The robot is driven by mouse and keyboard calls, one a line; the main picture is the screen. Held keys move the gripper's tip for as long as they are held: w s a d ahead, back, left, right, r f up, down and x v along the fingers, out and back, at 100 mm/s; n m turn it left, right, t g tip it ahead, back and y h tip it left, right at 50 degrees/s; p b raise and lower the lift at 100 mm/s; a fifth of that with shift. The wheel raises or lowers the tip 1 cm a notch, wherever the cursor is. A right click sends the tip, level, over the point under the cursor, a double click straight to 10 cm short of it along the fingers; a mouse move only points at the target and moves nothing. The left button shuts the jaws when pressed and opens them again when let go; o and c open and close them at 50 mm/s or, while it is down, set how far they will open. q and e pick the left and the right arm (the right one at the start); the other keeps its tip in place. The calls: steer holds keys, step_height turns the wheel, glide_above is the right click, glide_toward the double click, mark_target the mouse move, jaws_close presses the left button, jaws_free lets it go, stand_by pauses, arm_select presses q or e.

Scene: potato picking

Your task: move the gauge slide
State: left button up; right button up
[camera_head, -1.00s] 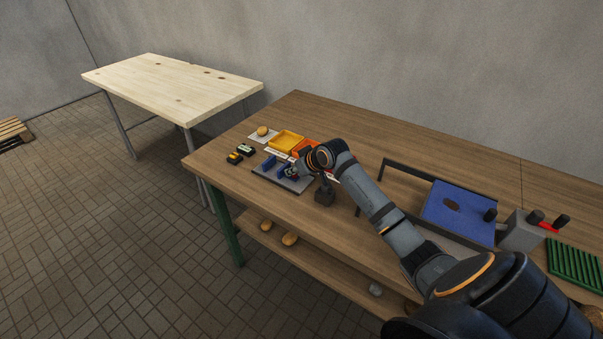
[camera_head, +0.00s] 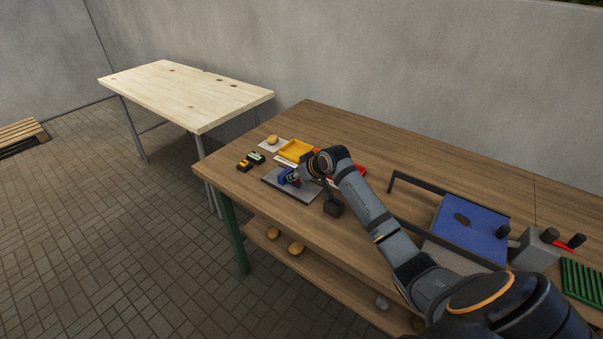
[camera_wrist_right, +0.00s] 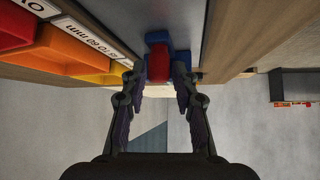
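The grey gauge plate (camera_head: 300,194) lies near the table's left end, with blue gauge parts (camera_head: 284,177) on it, partly hidden by my right gripper (camera_head: 295,179). In the right wrist view, the red-topped gauge slide (camera_wrist_right: 158,68) sits between the fingertips of my right gripper (camera_wrist_right: 160,78), with blue parts (camera_wrist_right: 157,40) around and beyond it. My left gripper is in neither view.
A yellow tray (camera_head: 295,151) and a red tray (camera_head: 353,169) stand behind the plate; the wrist view also shows an orange tray (camera_wrist_right: 72,48). A potato (camera_head: 272,140) lies on a white card. Small black-yellow items (camera_head: 245,165) lie left. A blue panel (camera_head: 468,227) stands right.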

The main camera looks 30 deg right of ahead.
steer(key=v, duration=1.1)
steer(key=shift+s+r, duration=0.15)
steer(key=shift+r, duration=0.05)
